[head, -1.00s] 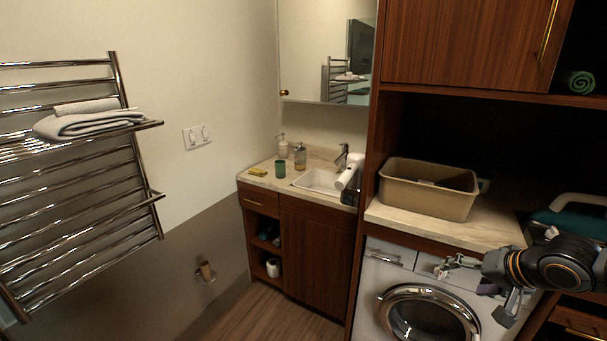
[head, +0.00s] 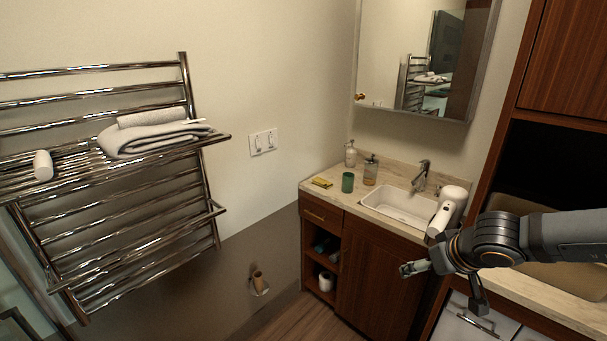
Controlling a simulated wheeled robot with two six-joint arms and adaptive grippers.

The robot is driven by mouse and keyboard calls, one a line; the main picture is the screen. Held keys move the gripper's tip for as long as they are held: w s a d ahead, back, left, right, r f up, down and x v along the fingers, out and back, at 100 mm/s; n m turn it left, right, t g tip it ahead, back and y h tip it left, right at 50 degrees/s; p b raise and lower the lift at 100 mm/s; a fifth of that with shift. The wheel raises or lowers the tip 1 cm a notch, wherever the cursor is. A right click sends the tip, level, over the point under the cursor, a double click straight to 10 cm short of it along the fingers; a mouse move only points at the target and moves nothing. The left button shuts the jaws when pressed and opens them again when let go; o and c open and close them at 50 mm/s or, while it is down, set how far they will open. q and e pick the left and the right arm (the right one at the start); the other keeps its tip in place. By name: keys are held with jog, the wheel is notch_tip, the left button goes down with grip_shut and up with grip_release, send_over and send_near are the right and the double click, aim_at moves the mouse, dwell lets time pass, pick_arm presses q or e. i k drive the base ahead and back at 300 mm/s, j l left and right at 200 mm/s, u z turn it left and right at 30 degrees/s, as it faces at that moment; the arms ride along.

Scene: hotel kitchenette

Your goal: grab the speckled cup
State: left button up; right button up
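A small green cup (head: 347,182) stands upright on the sink counter, left of the basin. It is too small in the picture to tell whether its surface is speckled. My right gripper (head: 414,268) comes in from the right, in front of the sink cabinet and to the right of and below the cup in the picture. It is well apart from the cup, and nothing shows in its grip. Its fingers are too small and dark to tell how far apart they are. My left gripper is not in view.
A yellow item (head: 322,183), a soap dispenser (head: 370,171) and a pale pump bottle (head: 350,153) surround the cup. The basin (head: 398,205), faucet (head: 421,176) and white hair dryer (head: 447,211) are to the right. A towel rack (head: 150,206) stands left; the floor (head: 305,318) shows clear.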

aim_at(348, 180)
jog(key=i+l+u, duration=0.1)
jog(key=i+u, duration=0.3)
jog(key=i, duration=0.9)
jog(key=i+l+z, duration=0.25)
jog(key=i+l, duration=0.35)
jog(key=i, duration=0.15)
jog(key=i+j+z, duration=0.1)
jog(key=i+j, duration=0.05)
jog(key=j, duration=0.05)
